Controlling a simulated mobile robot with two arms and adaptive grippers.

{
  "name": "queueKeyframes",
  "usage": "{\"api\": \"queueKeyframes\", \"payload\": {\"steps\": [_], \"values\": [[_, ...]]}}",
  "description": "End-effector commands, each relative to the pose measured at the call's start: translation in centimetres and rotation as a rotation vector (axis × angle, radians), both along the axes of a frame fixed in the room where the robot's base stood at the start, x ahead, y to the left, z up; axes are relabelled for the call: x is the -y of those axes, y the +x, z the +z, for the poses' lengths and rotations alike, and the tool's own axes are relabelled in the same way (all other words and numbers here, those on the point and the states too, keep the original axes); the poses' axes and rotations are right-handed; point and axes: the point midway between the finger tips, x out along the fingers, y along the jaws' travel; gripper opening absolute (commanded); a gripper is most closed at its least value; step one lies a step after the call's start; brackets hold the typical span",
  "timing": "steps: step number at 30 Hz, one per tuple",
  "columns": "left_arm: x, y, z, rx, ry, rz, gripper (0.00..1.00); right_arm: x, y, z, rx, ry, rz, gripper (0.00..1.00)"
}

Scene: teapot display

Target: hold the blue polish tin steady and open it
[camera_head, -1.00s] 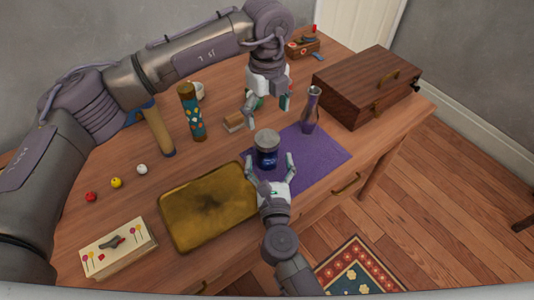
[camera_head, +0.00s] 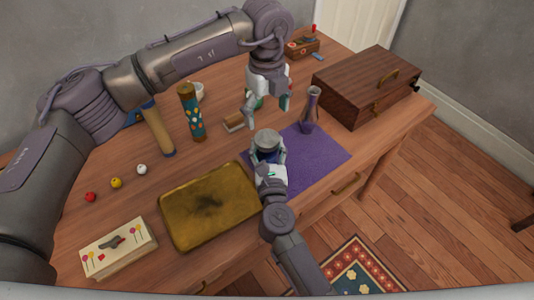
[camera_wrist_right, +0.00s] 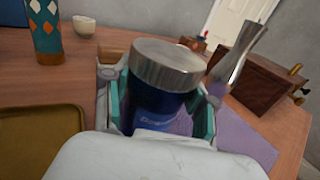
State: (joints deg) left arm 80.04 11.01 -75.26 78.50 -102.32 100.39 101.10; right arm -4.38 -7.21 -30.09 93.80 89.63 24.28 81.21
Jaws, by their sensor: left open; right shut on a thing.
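The blue polish tin (camera_head: 266,142) stands upright with its silver lid on, at the left part of the purple cloth (camera_head: 318,152). In the right wrist view the tin (camera_wrist_right: 157,108) shows its dark blue body under the broad metal lid (camera_wrist_right: 168,62). My right gripper (camera_head: 268,160) is shut on the tin's blue body from the front, one finger on each side; its fingers also show in the right wrist view (camera_wrist_right: 158,115). My left gripper (camera_head: 266,108) is open and empty, pointing down above and behind the tin, apart from the lid.
A brass tray (camera_head: 210,205) lies left of my right gripper. A wooden chest (camera_head: 365,85), a patterned cylinder (camera_head: 191,113) and a small wooden block (camera_head: 234,124) stand around. Small balls (camera_head: 116,183) lie far left.

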Motion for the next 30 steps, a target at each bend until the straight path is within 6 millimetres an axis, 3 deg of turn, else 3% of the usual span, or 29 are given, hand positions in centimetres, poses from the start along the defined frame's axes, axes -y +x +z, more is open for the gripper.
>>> {"api": "queueKeyframes", "payload": {"steps": [1,7,14,20,30], "values": [[0.0,0.0,0.0,0.0,0.0,0.0,0.84,0.0,-0.01,0.0,0.0,0.0,0.0,0.31],[0.0,0.0,0.0,0.0,0.0,0.0,0.84,0.0,-0.01,0.0,0.0,0.0,0.0,0.0],[0.0,0.0,0.0,0.0,0.0,-0.078,0.84,0.01,-0.01,0.0,0.0,0.0,0.0,0.0],[0.0,0.0,0.01,0.0,0.0,-0.418,0.84,0.01,-0.01,0.0,0.0,0.0,0.0,0.0],[-0.01,-0.01,0.01,0.0,0.0,-1.188,0.84,0.01,-0.01,0.0,0.0,0.0,0.0,0.0]]}}
